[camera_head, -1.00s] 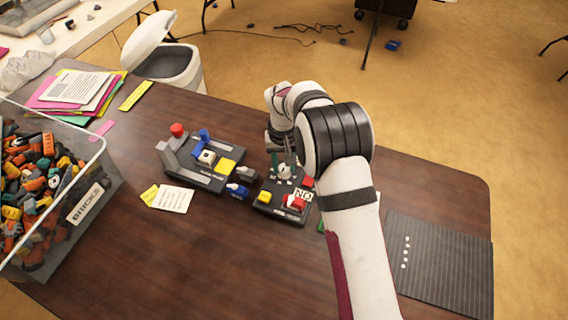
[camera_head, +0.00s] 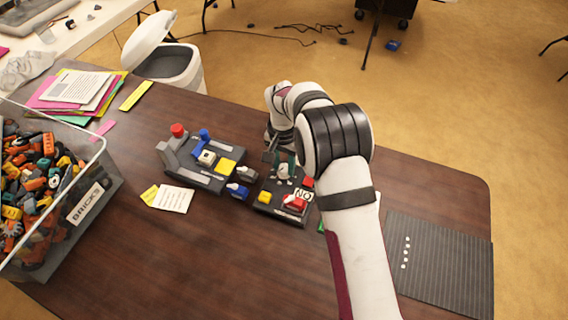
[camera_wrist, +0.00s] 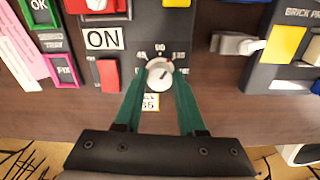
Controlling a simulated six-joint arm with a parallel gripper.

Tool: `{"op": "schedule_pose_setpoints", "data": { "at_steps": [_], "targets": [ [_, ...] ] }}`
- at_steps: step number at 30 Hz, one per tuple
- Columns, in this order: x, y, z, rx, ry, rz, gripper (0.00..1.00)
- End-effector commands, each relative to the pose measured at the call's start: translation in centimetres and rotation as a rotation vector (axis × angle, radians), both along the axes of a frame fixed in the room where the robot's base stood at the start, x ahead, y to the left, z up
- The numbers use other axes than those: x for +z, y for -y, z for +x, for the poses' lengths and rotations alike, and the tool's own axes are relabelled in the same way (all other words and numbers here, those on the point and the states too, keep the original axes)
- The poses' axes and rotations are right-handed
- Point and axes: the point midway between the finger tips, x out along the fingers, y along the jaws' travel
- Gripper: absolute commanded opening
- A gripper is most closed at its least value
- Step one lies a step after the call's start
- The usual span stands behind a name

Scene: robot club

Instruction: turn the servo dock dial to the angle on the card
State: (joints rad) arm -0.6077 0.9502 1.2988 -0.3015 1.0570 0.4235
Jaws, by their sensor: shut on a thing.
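The servo dock (camera_head: 268,209) is a dark panel near the table's middle; it also shows in the wrist view (camera_wrist: 128,62). Its round white dial (camera_wrist: 160,72) sits at the panel's edge, with scale marks including 45, 90 and 135 around it; it also shows in the head view (camera_head: 284,171). A small card (camera_wrist: 151,103) with a yellow part lies just below the dial, partly hidden by a finger; its digits look like 65. My gripper (camera_wrist: 160,84) is shut on the dial, one green finger on each side. The dial's exact pointer angle is hard to read.
The dock also carries a red rocker (camera_wrist: 109,75) by an ON sign (camera_wrist: 103,39). A second panel (camera_head: 208,180) with a blue lever and yellow pad stands close beside it. A brick bin (camera_head: 112,187) is at the left; a ribbed mat (camera_head: 450,262) lies right.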

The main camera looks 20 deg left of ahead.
Motion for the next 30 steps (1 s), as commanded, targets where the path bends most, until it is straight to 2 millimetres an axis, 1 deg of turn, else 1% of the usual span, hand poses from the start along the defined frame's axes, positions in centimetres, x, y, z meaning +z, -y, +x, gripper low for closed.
{"op": "schedule_pose_setpoints", "data": {
  "at_steps": [6, 12, 29, 30],
  "targets": [
    [0.05, -0.07, -0.01, -0.124, -0.001, 0.001, 0.0],
    [0.05, -0.08, -0.01, -0.194, -0.001, 0.001, 0.0],
    [0.05, -0.08, -0.01, -0.227, -0.001, 0.001, 0.0],
    [0.05, -0.08, -0.01, -0.226, -0.001, 0.001, 0.41]
  ]
}}
